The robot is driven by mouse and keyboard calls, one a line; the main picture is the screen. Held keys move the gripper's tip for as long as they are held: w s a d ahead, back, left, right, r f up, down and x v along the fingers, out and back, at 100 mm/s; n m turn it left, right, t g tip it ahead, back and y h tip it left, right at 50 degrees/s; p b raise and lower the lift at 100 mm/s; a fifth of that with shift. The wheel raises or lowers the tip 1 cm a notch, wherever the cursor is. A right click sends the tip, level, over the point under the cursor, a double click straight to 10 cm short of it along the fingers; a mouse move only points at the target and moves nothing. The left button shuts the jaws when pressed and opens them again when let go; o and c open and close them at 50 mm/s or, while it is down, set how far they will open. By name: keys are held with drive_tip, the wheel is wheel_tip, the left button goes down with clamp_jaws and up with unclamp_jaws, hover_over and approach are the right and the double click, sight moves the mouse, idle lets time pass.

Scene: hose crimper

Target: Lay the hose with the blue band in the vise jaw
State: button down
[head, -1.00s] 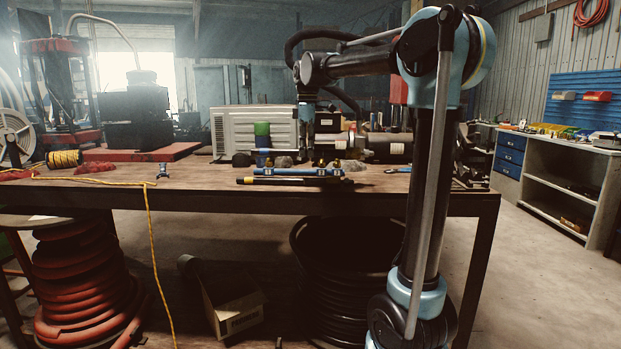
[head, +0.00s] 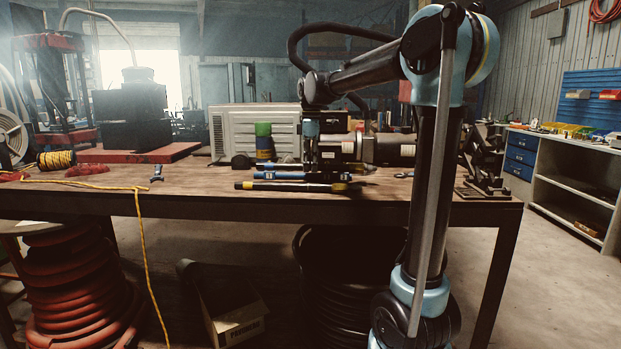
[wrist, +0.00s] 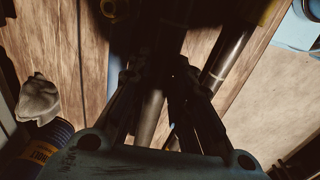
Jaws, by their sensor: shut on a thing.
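My gripper (head: 323,176) points down over a row of hoses near the table's front edge. Its fingers also show in the wrist view (wrist: 152,92), shut on a dark, smooth hose (wrist: 150,115) that runs between them. No blue band shows on the visible part of that hose. In the head view a black hose with yellow bands (head: 285,186) lies in front, and blue hose pieces (head: 278,175) lie behind it, partly hidden by my gripper. A dark metal device on a plate (head: 485,188), possibly the vise, stands at the table's right end; its jaw is not clear.
A large motor-like cylinder (head: 392,149) and a pale ribbed housing (head: 235,130) stand behind the hoses. A blue-and-green can (head: 264,142) is left of my gripper. A yellow cord (head: 100,186) crosses the left tabletop, where front space is mostly clear.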

drive_tip(key=shift+f, duration=2.1)
drive_tip(key=c, duration=1.4)
unclamp_jaws()
drive_tip(key=shift+c, duration=0.2)
drive_tip(key=shift+r, duration=0.1)
wheel_tip(320, 180, up, 12)
drive_tip(key=shift+d+f, duration=0.1)
drive_tip(key=shift+d, duration=0.05)
